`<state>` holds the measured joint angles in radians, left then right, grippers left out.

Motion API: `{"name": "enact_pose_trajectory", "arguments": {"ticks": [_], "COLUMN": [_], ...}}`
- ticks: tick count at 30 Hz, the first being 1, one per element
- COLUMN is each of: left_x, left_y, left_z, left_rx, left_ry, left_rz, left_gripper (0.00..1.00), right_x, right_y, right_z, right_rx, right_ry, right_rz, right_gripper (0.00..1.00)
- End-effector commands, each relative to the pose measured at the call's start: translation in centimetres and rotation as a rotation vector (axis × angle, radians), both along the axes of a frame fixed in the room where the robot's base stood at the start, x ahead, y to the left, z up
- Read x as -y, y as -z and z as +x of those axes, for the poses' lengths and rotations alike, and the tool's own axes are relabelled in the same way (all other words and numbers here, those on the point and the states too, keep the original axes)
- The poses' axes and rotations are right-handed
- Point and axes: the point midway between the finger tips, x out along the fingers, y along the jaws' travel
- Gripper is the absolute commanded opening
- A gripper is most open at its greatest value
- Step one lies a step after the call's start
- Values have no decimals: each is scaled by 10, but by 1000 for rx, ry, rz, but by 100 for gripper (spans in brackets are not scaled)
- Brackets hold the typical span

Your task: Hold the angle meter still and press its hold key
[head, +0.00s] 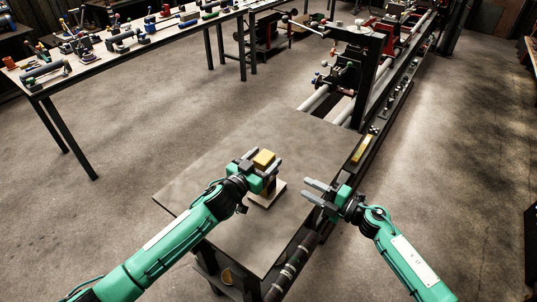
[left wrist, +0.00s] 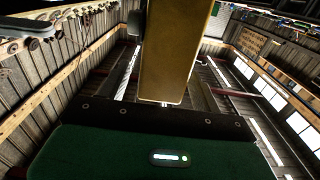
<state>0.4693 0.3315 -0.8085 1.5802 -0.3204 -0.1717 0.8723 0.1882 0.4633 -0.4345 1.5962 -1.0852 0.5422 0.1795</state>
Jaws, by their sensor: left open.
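A yellow-topped block, which I take to be the angle meter (head: 264,158), stands on a pale flat base (head: 275,191) on the grey table. My left gripper (head: 262,162) is open, with its fingers around the yellow part. In the left wrist view the yellow block (left wrist: 177,50) fills the upper middle, close to the gripper. Whether the fingers touch it I cannot tell. No hold key or display is visible. My right gripper (head: 313,191) is open and empty, right of the block, with its fingers pointing left towards it.
The grey table (head: 215,170) is mostly clear around the base. A lathe (head: 355,70) with long rails stands beyond it, and a small yellow item (head: 359,151) lies by its near end. A bench (head: 95,57) with several tools stands at the back left.

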Motion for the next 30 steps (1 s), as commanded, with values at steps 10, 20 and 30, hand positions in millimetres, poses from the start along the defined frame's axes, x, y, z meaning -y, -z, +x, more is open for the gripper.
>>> {"name": "enact_pose_trajectory", "arguments": {"ticks": [10, 20, 30], "left_x": [17, 17, 17], "left_y": [0, 0, 0], "left_z": [24, 24, 24], "left_rx": [-1, -1, -1], "left_ry": [-1, -1, -1], "left_rz": [1, 1, 1], "left_gripper": [65, 52, 7], "right_x": [0, 0, 0], "right_y": [0, 0, 0], "right_z": [0, 0, 0], "right_rx": [0, 0, 0], "right_ry": [0, 0, 0], "right_rz": [0, 0, 0], "right_gripper": [36, 36, 36]}}
